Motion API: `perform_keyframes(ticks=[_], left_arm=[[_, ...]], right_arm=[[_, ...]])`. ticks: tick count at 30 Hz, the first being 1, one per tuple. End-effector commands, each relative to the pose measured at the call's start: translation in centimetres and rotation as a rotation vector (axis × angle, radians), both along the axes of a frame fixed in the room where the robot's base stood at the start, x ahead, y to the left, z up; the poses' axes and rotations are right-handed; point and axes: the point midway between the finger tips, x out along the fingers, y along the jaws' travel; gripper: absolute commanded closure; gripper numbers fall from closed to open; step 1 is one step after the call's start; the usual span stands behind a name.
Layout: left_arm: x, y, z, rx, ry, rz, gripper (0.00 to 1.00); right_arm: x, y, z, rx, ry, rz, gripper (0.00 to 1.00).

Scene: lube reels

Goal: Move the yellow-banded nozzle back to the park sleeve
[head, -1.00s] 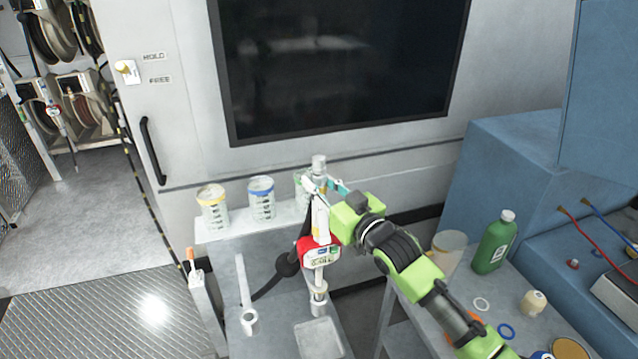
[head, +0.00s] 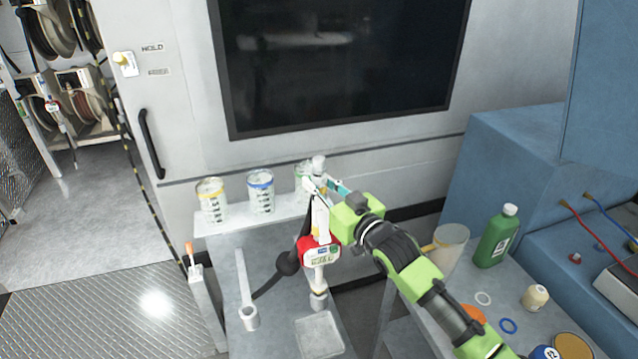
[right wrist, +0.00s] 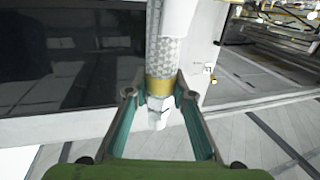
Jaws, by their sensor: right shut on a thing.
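My right gripper (head: 332,187) is shut on the yellow-banded nozzle (right wrist: 160,88). In the right wrist view its fingertips lie either side of the yellow band, with a mesh-patterned barrel above and a pale faceted end below. In the head view a red-and-white metered handle (head: 320,250) hangs below the gripper, above a grey cup-like fitting (head: 318,300); I cannot tell if they touch. Another grey sleeve-like ring with an upright bar (head: 249,317) stands left of it on the bench. I cannot tell which is the park sleeve. My left gripper is not in view.
A yellow-rimmed jar (head: 211,200) and a blue-rimmed jar (head: 261,192) stand on the shelf, with a third partly hidden behind the nozzle. A shallow tray (head: 319,335) lies in front. A green bottle (head: 496,238) and loose rings sit on the right table.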

Motion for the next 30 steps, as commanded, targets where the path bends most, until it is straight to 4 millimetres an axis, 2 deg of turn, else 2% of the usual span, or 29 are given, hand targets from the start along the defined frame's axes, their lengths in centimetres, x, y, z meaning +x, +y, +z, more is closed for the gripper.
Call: perform_keyframes(ticks=[15, 30], left_arm=[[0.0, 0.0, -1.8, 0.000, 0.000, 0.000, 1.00], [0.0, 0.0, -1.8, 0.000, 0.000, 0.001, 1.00]], right_arm=[[0.0, 0.0, -2.2, 0.004, -0.006, 0.001, 1.00], [0.0, 0.0, -2.4, 0.004, -0.006, 0.001, 1.00]])
